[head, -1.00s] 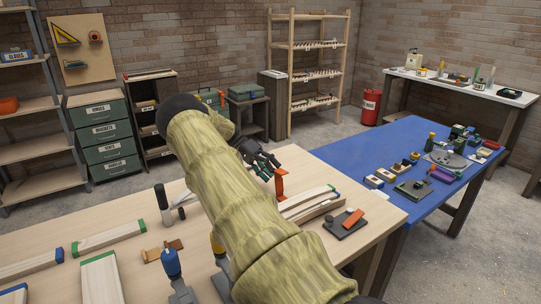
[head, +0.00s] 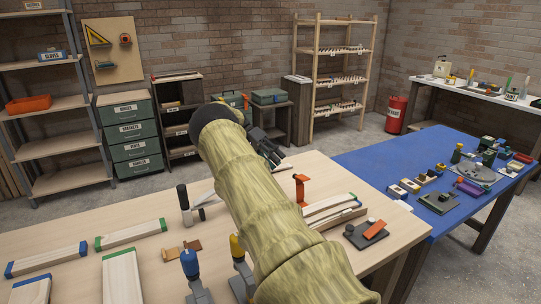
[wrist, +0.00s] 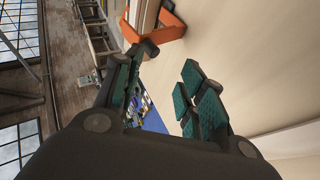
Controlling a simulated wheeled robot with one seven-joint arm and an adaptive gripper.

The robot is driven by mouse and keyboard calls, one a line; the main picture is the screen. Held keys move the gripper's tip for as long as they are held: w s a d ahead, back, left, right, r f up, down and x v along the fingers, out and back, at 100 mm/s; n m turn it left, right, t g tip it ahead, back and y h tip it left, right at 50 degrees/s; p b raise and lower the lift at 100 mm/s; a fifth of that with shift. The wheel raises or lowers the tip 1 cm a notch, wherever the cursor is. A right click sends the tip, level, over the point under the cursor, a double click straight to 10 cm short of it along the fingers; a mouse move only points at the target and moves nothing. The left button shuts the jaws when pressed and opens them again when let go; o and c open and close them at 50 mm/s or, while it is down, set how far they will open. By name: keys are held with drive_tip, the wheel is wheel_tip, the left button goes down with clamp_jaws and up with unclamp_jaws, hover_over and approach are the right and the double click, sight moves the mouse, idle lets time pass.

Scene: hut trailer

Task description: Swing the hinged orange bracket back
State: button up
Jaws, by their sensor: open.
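An orange upright bracket (head: 301,189) stands on the wooden bench, at the left end of a stack of pale boards. A bent orange part (wrist: 168,24) beside boards at the top of the wrist view looks like the same piece. Its hinge cannot be made out. My gripper (head: 270,152) is above the bench's far edge, left of and beyond the upright bracket, apart from it. In the wrist view its teal-padded fingers (wrist: 165,90) are spread with nothing between them. A second orange piece (head: 375,230) lies tilted on a dark plate to the right.
Pale boards (head: 332,210) lie right of the upright bracket. Blue- and yellow-topped tools (head: 190,264) and green-ended boards (head: 131,234) are on the left of the bench. A blue table (head: 400,165) with small parts adjoins at right. Bare benchtop lies around the bracket's left side.

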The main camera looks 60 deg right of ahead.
drive_tip(key=shift+v, duration=1.3)
